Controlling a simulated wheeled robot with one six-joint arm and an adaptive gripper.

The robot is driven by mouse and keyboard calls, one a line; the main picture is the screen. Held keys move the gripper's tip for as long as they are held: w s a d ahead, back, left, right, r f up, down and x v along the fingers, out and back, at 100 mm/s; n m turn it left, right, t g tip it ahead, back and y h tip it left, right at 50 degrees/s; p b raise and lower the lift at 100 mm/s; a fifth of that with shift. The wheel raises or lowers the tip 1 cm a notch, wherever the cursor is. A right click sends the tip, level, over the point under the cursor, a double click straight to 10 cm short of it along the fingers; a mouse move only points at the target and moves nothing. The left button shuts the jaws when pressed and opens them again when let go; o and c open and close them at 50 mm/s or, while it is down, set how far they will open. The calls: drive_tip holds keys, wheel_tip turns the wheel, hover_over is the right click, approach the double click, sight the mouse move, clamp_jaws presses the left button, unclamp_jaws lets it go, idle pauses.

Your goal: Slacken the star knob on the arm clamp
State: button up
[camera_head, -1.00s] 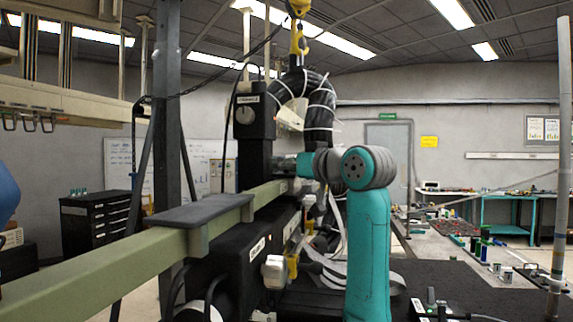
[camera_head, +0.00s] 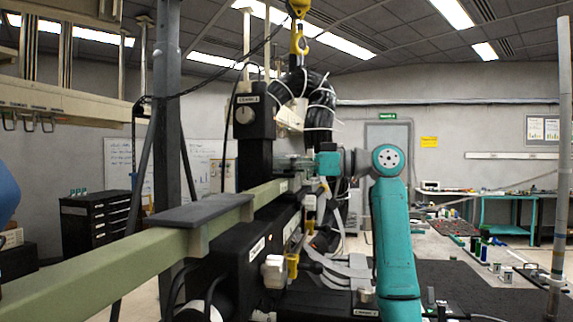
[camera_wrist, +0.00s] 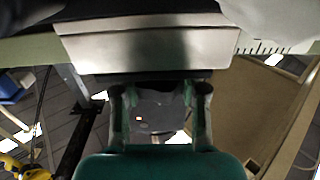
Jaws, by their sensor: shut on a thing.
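My gripper (camera_head: 288,163) reaches in from the right to the foot of the black upright (camera_head: 255,150), just above the green beam (camera_head: 150,262). In the wrist view its two fingers (camera_wrist: 159,90) stand apart, their tips against a dark edge under a bare metal block (camera_wrist: 150,48). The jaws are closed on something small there. I take it to be the star knob, but its shape is hidden by the fingers and shadow.
A yellow hook (camera_head: 298,42) hangs above a thick black cable bundle (camera_head: 320,108) close behind my gripper. Pale straps (camera_head: 345,268) lie below it. A grey post (camera_head: 168,100) stands left. Benches with small items stand right.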

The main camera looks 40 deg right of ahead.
drive_tip(key=n+g+y, duration=0.2)
drive_tip(key=g, duration=0.1)
drive_tip(key=n+g+y, duration=0.3)
drive_tip(key=g, duration=0.1)
drive_tip(key=shift+n, duration=0.3)
drive_tip(key=shift+g, duration=0.3)
drive_tip(key=o, duration=1.2)
drive_tip(key=shift+c, duration=0.2)
drive_tip(key=v, duration=1.2)
drive_tip(key=shift+f, duration=0.25)
drive_tip(key=shift+w, duration=0.1)
